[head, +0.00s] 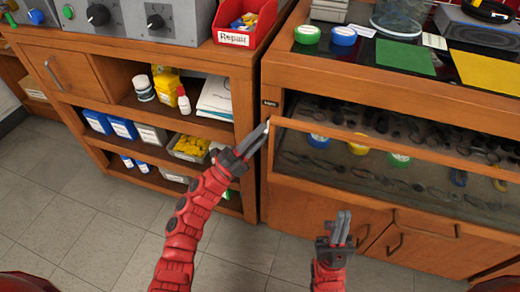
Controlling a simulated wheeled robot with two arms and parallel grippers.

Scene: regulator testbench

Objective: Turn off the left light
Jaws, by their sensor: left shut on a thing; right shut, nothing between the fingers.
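My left gripper (262,132) is shut at the left end of a wooden rail (390,146) on the glass-fronted cabinet. Its fingertips meet the rail's end there; the exact contact is too small to see clearly. My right gripper (341,224) is shut and empty, low in front of the cabinet's lower doors. No light that I can make out as the left light is in view. Two grey control boxes with black knobs, one on the left (98,15) and one to its right (172,18), stand on the left bench, cut off by the top edge.
A red "Repair" bin (234,38) stands at the left bench's right end. Shelves below hold bottles and boxes (122,128). The right cabinet top carries jars, a green mat (405,58) and a yellow mat (488,73). Tiled floor (90,215) is clear at lower left.

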